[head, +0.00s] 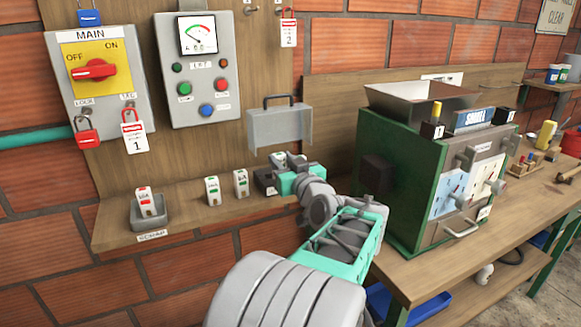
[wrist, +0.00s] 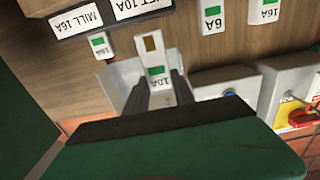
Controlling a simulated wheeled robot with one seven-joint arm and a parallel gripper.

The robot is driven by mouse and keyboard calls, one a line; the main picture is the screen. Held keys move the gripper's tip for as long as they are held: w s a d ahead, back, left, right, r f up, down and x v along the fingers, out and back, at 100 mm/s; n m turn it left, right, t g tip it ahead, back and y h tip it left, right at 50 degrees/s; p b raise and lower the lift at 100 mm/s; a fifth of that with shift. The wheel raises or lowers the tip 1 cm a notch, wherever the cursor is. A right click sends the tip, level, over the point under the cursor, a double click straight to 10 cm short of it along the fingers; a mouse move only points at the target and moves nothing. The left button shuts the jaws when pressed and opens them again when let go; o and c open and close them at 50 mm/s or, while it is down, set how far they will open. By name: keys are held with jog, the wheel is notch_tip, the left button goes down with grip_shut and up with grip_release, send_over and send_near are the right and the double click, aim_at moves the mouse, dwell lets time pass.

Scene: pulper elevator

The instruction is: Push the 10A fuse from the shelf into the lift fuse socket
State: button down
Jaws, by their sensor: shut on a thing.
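My gripper (wrist: 165,92) is shut on a white fuse (wrist: 156,62) with a green mark and a 10A label. In the head view my gripper (head: 287,172) is at the right end of the wooden shelf (head: 120,235). The label LIFT 10A (wrist: 140,8) is just beyond the held fuse in the wrist view, beside the label MILL 16A (wrist: 75,20). A dark socket block (head: 264,182) shows beside my gripper. The lift socket opening is hidden, so I cannot tell whether the fuse touches or enters it.
A 16A fuse (head: 145,200) stands in a grey tray (head: 150,219). Another fuse (wrist: 101,46) is beside the MILL label. A grey cover (head: 280,128) is behind; a green machine (head: 385,215) is right.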

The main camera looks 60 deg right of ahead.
jog(key=shift+f+b+x, duration=0.1)
jog(key=shift+b+x, duration=0.3)
jog(key=shift+x, duration=1.1)
jog(key=shift+f+b+x, duration=0.15)
jog(key=shift+b+x, duration=0.2)
jog(key=shift+x, duration=1.1)
jog(key=shift+d, duration=0.1)
jog(key=shift+w+f+b, duration=0.1)
jog(key=shift+f+b, duration=0.15)
jog(key=shift+b, duration=0.3)
jog(key=shift+b, duration=0.45)
jog(key=shift+f+b, duration=2.15)
jog(key=shift+b, duration=1.35)
jog(key=c, duration=1)
grip_release()
jog(key=shift+o, duration=0.2)
